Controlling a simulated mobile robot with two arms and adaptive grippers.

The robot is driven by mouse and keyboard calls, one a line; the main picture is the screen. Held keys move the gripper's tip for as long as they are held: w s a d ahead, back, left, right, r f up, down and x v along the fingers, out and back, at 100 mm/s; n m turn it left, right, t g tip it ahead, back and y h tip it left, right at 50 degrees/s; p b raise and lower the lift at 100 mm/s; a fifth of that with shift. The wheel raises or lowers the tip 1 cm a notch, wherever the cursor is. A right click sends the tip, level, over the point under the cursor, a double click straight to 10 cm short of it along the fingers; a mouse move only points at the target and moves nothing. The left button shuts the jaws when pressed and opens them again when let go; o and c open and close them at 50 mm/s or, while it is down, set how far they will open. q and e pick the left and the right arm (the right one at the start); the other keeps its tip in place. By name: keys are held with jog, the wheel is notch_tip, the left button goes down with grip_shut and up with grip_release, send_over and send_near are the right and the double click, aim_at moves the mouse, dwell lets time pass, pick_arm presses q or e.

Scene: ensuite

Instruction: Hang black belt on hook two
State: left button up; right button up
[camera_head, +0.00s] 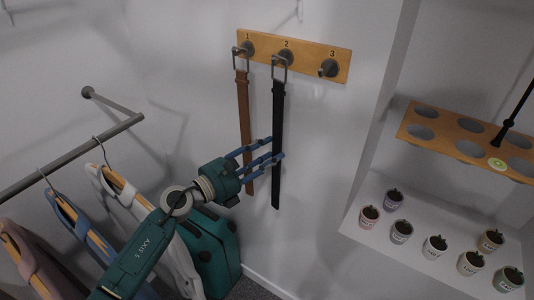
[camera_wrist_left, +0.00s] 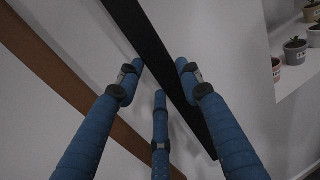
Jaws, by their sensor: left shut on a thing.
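The black belt (camera_head: 278,120) hangs straight down below hook two (camera_head: 286,59) on the wooden rack (camera_head: 310,56). Its buckle (camera_head: 279,69) is at hook two and looks looped over it. My left gripper (camera_head: 277,158) is shut on the lower half of the strap. In the left wrist view the blue fingers (camera_wrist_left: 160,68) lie on both sides of the black belt (camera_wrist_left: 152,40), which runs diagonally between them. My right gripper is not in view.
A brown belt (camera_head: 243,120) hangs from hook one (camera_head: 247,48), close to the left. Hook three (camera_head: 328,68) is empty. Clothes hang on a rail (camera_head: 70,157) at left, above a green suitcase (camera_head: 212,250). A wooden holed shelf (camera_head: 465,141) and small potted plants (camera_head: 401,232) are at right.

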pick_arm(q)
jog(key=o, duration=1.3)
